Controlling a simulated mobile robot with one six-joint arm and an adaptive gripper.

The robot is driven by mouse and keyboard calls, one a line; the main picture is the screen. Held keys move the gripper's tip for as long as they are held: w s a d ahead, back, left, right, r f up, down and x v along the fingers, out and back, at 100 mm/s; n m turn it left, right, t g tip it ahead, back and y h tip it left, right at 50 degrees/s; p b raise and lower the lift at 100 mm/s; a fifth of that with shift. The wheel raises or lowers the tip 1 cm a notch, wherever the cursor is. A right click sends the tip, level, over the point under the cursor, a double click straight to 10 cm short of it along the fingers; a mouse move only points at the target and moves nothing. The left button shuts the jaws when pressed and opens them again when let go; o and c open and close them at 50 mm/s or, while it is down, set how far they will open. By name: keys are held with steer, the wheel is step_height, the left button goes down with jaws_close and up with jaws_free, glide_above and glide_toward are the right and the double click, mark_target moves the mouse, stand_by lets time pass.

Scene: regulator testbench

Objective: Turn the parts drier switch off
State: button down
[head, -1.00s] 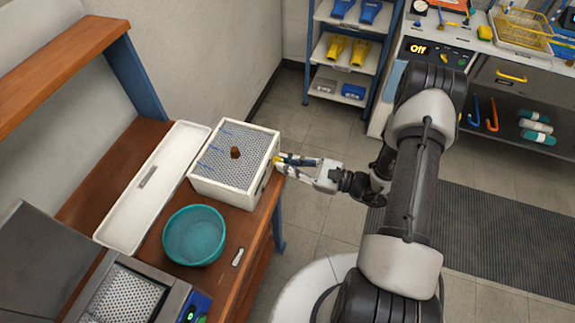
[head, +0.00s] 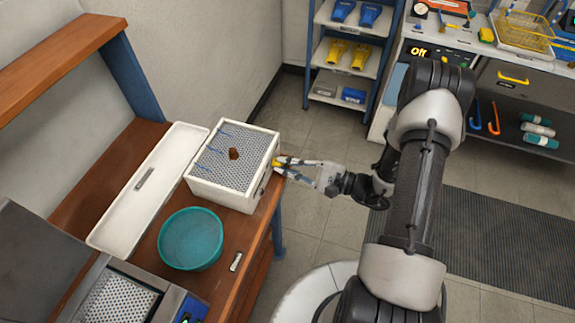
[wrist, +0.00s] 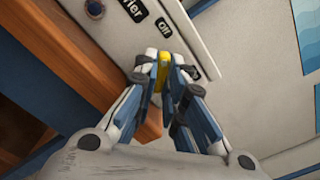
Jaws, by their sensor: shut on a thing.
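The parts drier is a white box (head: 205,190) with a perforated grey top, standing on the wooden bench. Its side panel (wrist: 190,30) fills the upper middle of the wrist view, with part of a label ending in "rier" and a small dark "Off" label. A yellow switch lever (wrist: 162,72) sticks out of that panel. My gripper (wrist: 162,75) is shut on the yellow lever, one fingertip on each side; it also shows at the box's right side in the head view (head: 277,163). The fingertips hide part of the lever and its mount.
A brown piece (head: 234,153) and blue hooks lie on the drier's top. A teal bowl (head: 190,239), a long white tray (head: 125,222) and a grey machine (head: 165,303) share the bench. Open floor lies to my gripper's right.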

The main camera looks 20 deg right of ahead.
steer(key=c, duration=1.7)
jaws_free()
steer(key=shift+o, duration=0.2)
steer(key=v, duration=1.2)
